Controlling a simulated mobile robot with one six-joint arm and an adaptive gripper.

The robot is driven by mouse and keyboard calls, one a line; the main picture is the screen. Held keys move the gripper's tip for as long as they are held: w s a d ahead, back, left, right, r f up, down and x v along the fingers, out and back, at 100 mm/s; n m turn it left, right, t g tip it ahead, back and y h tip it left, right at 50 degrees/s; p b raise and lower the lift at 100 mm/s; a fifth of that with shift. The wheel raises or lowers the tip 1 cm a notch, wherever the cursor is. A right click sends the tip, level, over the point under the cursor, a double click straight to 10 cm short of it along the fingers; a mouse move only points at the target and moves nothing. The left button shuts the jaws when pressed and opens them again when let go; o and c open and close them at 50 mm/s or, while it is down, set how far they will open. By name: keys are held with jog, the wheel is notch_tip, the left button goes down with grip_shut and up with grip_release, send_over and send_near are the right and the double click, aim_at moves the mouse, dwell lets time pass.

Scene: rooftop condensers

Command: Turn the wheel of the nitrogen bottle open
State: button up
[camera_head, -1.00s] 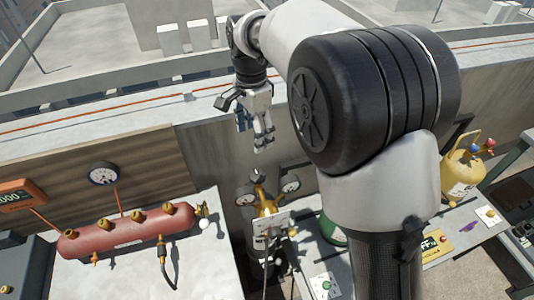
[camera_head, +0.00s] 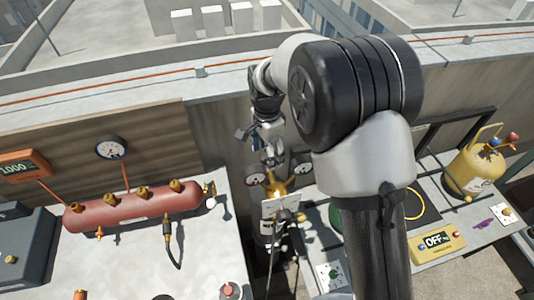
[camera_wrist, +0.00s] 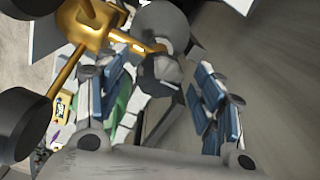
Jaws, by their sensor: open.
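The nitrogen bottle (camera_head: 268,240) appears as a dark cylinder with a pale label, standing in the gap between the two benches. Brass fittings (camera_head: 276,188) and two round gauges (camera_head: 255,178) sit at its top. My gripper (camera_head: 271,157) points down just above these fittings. In the wrist view, my gripper (camera_wrist: 165,85) has its blue-padded fingers spread apart. Brass fittings (camera_wrist: 92,28) fill the upper left there, with dark round gauges beside them. A grey rounded part (camera_wrist: 160,70) shows between the fingers; I cannot tell whether it is the wheel or whether the fingers touch it.
A red manifold (camera_head: 130,210) with brass valves lies on the left bench. A yellow bottle (camera_head: 472,172) and a device reading OFF (camera_head: 438,241) are on the right bench. A green vessel (camera_head: 335,216) is partly behind my arm. A wall stands behind.

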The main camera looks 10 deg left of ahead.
jog(key=shift+f, duration=0.1)
jog(key=shift+c, duration=0.3)
jog(key=c, duration=1)
